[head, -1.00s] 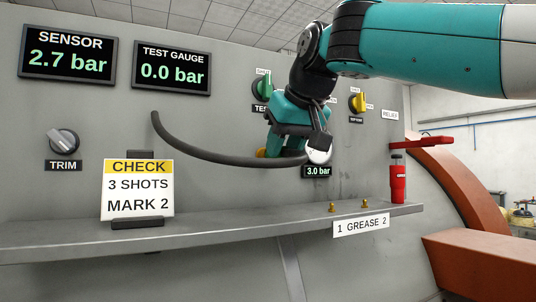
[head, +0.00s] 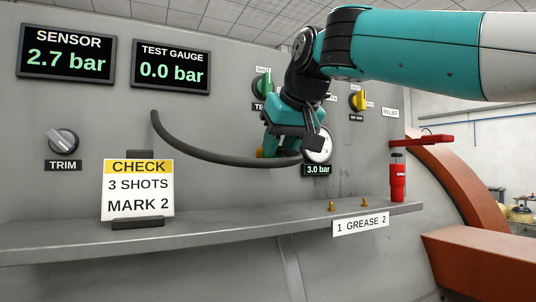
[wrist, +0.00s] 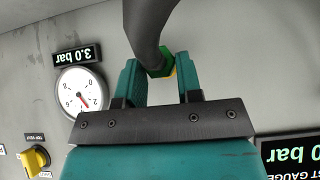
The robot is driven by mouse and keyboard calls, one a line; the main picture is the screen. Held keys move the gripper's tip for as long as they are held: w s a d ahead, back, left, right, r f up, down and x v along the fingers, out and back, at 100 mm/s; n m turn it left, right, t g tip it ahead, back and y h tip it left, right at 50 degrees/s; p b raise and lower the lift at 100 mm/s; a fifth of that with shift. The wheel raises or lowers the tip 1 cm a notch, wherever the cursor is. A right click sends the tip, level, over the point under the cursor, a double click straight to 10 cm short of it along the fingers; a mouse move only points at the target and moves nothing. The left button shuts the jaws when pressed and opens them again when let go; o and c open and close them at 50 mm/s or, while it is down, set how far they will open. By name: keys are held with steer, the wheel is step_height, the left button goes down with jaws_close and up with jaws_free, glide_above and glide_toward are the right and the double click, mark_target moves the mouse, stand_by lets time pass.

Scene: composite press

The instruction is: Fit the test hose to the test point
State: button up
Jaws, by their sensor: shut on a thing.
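The dark grey test hose (head: 215,156) comes out of the panel below the test gauge display and sags in a curve to my gripper (head: 283,152). My gripper is shut on the hose near its far end. In the wrist view the hose (wrist: 148,25) runs down between the two teal fingers of my gripper (wrist: 160,68). A green collar (wrist: 158,67) with a yellow part beside it shows there, close to the panel. In the head view a brass-yellow bit (head: 260,153) shows just left of my gripper. Whether the hose end touches the test point is hidden.
A round dial gauge (head: 318,146) reading 3.0 bar is close right of my gripper. Valve knobs, one green (head: 262,85) and one yellow (head: 358,101), are above. A shelf (head: 240,228) below holds a CHECK card (head: 138,187), two brass fittings and a red bottle (head: 397,182).

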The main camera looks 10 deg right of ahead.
steer(key=shift+w, duration=0.1)
stand_by(0.3)
steer(key=o, duration=1)
steer(key=p+v, duration=0.8)
steer(key=v, duration=0.9)
step_height(320, 180, down, 29)
steer(key=s+n+g+h+b, duration=0.1)
steer(key=s+n+g+b, duration=0.15)
steer(key=b, duration=0.85)
steer(key=s+f+g+y+b, duration=0.1)
steer(key=s+f+g+b, duration=0.1)
steer(key=s+f, duration=0.3)
steer(key=s+f+n+g+y+b, duration=0.1)
steer(key=s+f+b, duration=0.2)
steer(key=f, duration=0.9)
steer(key=s+f+g+b, duration=0.2)
steer(key=s+f+b, duration=0.1)
steer(key=s+f, duration=0.5)
steer(key=shift+a+f+g+y+b, duration=0.2)
steer(key=shift+f+g+y+b, duration=0.2)
steer(key=shift+f, duration=0.3)
